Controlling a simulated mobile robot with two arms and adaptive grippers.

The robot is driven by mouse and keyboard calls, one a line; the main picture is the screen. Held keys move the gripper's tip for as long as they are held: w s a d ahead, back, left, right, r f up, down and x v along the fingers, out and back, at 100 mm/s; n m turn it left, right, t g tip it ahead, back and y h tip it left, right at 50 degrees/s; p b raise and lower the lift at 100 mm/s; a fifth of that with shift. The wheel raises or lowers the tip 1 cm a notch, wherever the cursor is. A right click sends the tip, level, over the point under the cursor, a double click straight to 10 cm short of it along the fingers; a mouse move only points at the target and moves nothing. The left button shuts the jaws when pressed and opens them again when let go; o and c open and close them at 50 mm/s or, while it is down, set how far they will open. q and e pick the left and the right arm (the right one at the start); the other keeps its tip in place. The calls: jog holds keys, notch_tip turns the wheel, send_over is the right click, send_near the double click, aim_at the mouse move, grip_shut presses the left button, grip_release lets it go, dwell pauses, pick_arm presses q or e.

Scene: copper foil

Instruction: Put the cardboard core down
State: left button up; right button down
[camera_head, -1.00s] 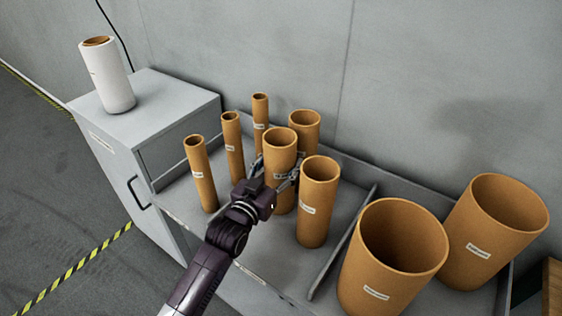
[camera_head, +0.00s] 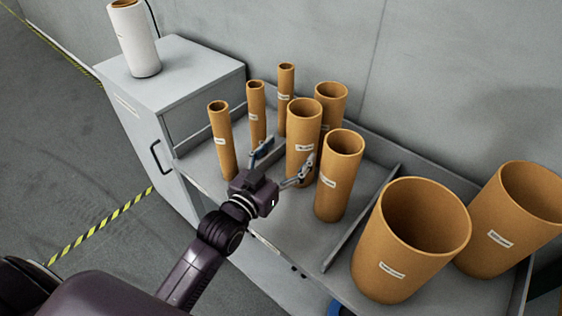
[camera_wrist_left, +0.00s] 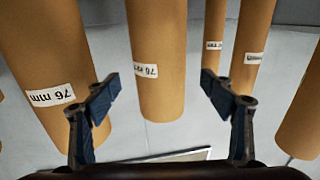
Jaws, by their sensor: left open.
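The cardboard core (camera_head: 303,135) is a brown tube with a white label. It stands upright in the grey tray (camera_head: 290,222), among other cores. My left gripper (camera_head: 283,165) is open and empty on the near side of this core, its fingertips close to the core's sides. In the left wrist view the fingers (camera_wrist_left: 168,95) are spread apart, and a core labelled 76 mm (camera_wrist_left: 155,45) stands upright beyond the gap between them. Whether a fingertip touches it I cannot tell. My right gripper is not in view.
Thin cores (camera_head: 222,142) stand left of it, a similar core (camera_head: 338,178) close on its right and another (camera_head: 331,97) behind. Beyond a divider (camera_head: 362,215) are two wide cores (camera_head: 410,245). A grey cabinet (camera_head: 185,65) bears a white roll (camera_head: 135,40).

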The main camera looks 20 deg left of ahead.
pick_arm(q)
jog(key=shift+s+a, duration=0.2)
jog(key=shift+s, duration=0.75)
jog(key=shift+s+a, duration=0.15)
jog(key=shift+s, duration=0.8)
